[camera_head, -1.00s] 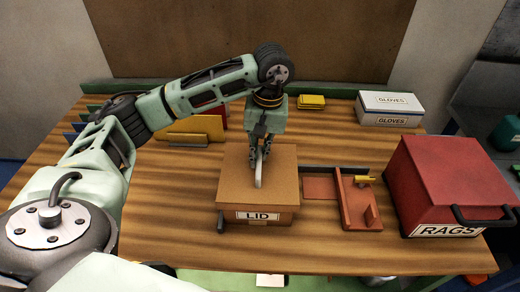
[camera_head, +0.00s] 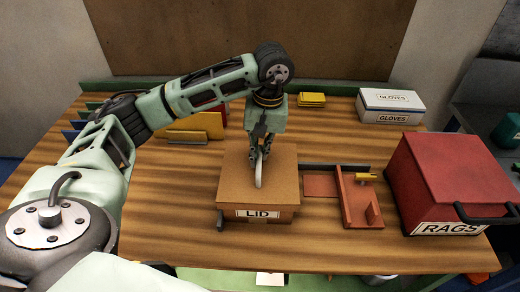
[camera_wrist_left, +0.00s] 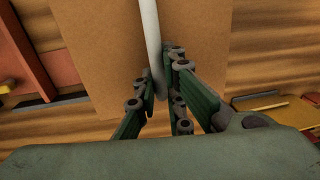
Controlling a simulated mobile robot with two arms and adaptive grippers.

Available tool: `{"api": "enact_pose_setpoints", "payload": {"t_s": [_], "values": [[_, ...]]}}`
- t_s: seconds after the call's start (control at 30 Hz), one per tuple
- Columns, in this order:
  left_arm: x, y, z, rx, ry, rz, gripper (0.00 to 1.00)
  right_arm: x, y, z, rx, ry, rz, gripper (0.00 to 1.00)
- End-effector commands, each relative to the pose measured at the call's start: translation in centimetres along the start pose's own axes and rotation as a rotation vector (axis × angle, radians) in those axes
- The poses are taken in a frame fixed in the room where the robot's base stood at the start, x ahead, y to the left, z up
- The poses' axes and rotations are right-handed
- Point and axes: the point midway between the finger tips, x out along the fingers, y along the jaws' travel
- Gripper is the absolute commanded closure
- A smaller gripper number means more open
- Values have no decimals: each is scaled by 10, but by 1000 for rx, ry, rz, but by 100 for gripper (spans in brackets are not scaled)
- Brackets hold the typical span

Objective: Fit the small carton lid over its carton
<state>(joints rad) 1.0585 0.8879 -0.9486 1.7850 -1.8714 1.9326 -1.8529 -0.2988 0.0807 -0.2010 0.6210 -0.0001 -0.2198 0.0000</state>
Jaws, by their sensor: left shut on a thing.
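The brown carton lid (camera_head: 278,180) with a white LID label on its front sits over the carton in the middle of the table. A little of the carton (camera_head: 257,221) shows below the lid's front edge; the rest of it is hidden. A pale upright handle (camera_head: 259,172) stands on the lid's top. My left gripper (camera_head: 263,150) is shut on this handle from above. In the left wrist view, the fingers (camera_wrist_left: 160,90) pinch the end of the pale handle (camera_wrist_left: 152,40) over the brown lid top (camera_wrist_left: 100,50). My right gripper is not seen.
A red box marked RAGS (camera_head: 455,183) stands at the right. An orange-red tray (camera_head: 358,203) lies right of the lid. A white GLOVES box (camera_head: 391,106) and yellow blocks (camera_head: 312,100) are at the back.

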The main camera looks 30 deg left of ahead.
Motion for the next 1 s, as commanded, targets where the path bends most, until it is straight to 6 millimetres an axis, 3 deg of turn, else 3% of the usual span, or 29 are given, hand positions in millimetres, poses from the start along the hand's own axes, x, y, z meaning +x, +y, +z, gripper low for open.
{"api": "enact_pose_setpoints", "payload": {"t_s": [0.03,0.07,0.1,0.3,0.67,0.77,1.0], "values": [[-1,0,0,0,0,0,100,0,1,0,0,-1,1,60],[0,0,0,0,0,0,89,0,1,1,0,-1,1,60],[0,0,0,0,0,0,86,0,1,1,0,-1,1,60],[0,0,0,0,0,0,69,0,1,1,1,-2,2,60],[-4,0,0,0,1,1,69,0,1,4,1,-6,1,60],[-16,1,-1,-1,3,3,69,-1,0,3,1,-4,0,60],[-64,0,-2,-2,7,2,69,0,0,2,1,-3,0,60]]}}
